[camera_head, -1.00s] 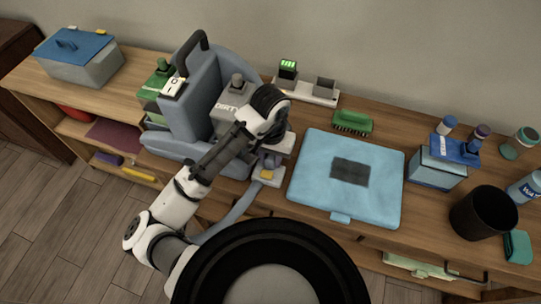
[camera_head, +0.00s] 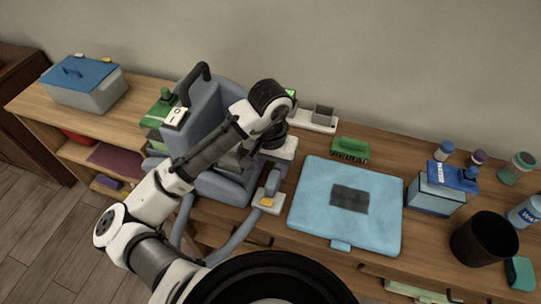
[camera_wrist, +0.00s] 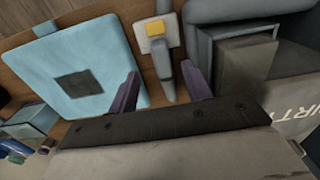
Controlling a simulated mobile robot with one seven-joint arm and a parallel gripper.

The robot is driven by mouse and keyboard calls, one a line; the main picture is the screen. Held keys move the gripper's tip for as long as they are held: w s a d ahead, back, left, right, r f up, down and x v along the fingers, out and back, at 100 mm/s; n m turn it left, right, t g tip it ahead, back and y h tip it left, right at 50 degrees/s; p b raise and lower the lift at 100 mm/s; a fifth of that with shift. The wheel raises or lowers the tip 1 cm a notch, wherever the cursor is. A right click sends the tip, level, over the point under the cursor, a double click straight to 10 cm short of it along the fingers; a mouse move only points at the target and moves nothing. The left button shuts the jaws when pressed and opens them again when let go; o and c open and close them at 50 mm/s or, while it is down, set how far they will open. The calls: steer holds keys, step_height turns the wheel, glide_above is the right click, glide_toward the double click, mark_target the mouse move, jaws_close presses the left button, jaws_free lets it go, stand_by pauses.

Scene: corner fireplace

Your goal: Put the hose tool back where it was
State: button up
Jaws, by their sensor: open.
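The hose tool (camera_head: 268,196) is a grey-blue handle with a pale flat head and a yellow patch. It rests at the right side of the grey-blue cleaning machine (camera_head: 200,120), near the shelf's front edge. The grey-blue hose (camera_head: 240,232) hangs below it in an arc. In the wrist view the hose tool (camera_wrist: 160,45) lies between the two purple fingers of my gripper (camera_wrist: 160,88), with gaps on both sides. My gripper (camera_head: 276,158) is open, just behind and above the tool. Whether the tool sits in a holder is hard to tell.
A light blue mat or case (camera_head: 310,215) with a dark patch lies close to the right. A green brush (camera_head: 350,147), a blue-lidded box (camera_head: 430,190), a black bin (camera_head: 484,240) and several bottles stand further right. A grey box with blue lid (camera_head: 85,92) stands far left.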

steer(key=shift+r, duration=1.8)
steer(key=shift+d, duration=0.1)
